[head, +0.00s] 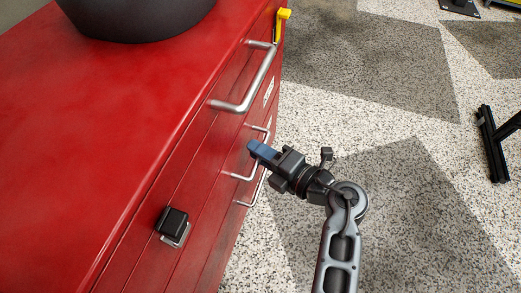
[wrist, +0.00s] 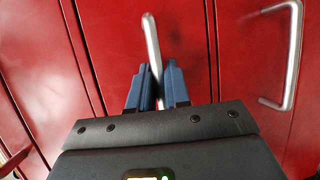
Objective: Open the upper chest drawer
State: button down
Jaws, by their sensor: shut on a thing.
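The red chest (head: 90,130) fills the left of the head view, with metal bar handles down its front. The top handle (head: 245,88) is uncovered. My gripper (head: 256,149) is at the handle just below it (head: 236,176). In the wrist view, the blue fingers of my gripper (wrist: 157,88) are shut on this handle's bar (wrist: 152,45), one on each side. A neighbouring handle (wrist: 293,55) stands free at the right. A further handle (head: 256,188) is lower on the chest. The drawer fronts look flush, with only thin seams between them. Part of the gripped handle is hidden.
A dark round object (head: 135,18) stands on the chest top. A black latch (head: 173,222) is on the front, and a yellow piece (head: 282,22) is at the far corner. Speckled floor (head: 400,190) lies open to the right, with a black stand (head: 493,145) farther off.

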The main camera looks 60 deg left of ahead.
jog(key=w+d+p, duration=0.3)
jog(key=w+d, duration=1)
jog(key=d, duration=0.3)
jog(key=shift+w, duration=0.2)
jog(key=shift+f, duration=0.1)
jog(key=c, duration=1.4)
grip_release()
jog(key=shift+c, duration=0.2)
jog(key=p+v, duration=0.1)
jog(key=v, duration=0.6)
jog(key=shift+w+d+p, duration=0.15)
jog(key=shift+d+p, duration=0.2)
jog(key=shift+p, duration=0.05)
